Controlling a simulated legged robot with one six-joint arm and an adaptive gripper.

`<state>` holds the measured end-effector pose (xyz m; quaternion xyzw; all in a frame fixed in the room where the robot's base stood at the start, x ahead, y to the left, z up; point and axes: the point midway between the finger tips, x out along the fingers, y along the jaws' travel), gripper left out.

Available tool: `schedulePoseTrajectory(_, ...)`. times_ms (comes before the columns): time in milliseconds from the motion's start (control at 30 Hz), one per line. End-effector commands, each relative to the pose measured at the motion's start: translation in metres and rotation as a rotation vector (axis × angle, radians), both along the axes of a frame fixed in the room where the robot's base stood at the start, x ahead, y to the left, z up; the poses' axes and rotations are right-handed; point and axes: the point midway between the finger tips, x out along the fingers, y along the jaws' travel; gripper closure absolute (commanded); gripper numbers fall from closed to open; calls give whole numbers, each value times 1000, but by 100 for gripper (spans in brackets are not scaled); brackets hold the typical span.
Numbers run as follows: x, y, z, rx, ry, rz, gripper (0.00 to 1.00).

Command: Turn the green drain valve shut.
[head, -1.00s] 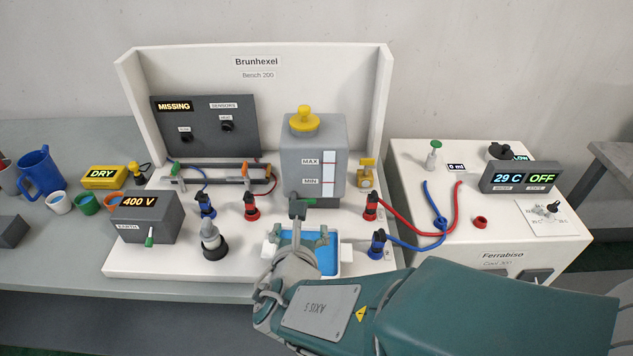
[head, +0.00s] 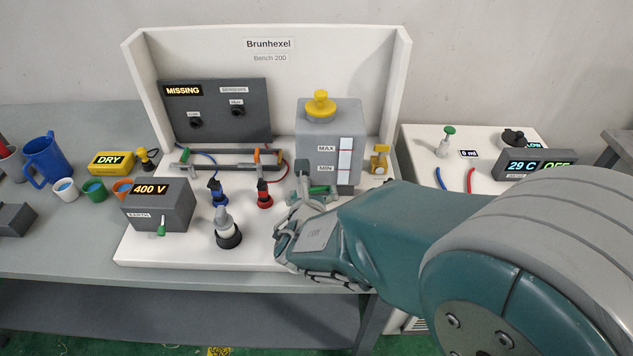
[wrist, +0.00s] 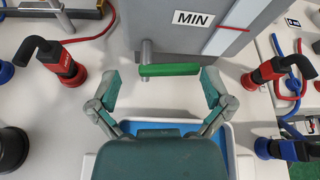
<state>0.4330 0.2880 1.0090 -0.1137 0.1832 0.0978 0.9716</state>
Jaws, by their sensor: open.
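The drain valve's green bar handle (wrist: 169,69) sits on a short grey stem low on the front of the grey tank (wrist: 190,40). In the wrist view the bar lies crosswise, its ends pointing toward my two fingertips. My gripper (wrist: 162,82) is open, with one finger to the left and one to the right of the bar, a gap showing at each end. In the head view the green handle (head: 322,189) shows just below the tank (head: 318,143), partly hidden by my gripper (head: 306,182).
A blue-floored white tray (wrist: 232,150) lies beneath my gripper. Red connectors (wrist: 66,63) stand to the left and right (wrist: 262,75), with a blue one (wrist: 285,150) lower right. A black-based grey fitting (head: 228,232) stands left of my arm in the head view.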

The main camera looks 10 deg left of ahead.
Motion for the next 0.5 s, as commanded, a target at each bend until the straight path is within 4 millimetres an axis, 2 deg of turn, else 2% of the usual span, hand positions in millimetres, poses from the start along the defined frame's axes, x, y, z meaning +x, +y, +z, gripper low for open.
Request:
schedulePoseTrajectory(100,7,-2,-2,2,1,-2,0)
schedulePoseTrajectory(367,8,1,-3,1,0,-1,0)
schedulePoseTrajectory(467,8,1,-3,0,0,-2,40)
schedulePoseTrajectory(500,8,1,-3,0,0,-2,58)
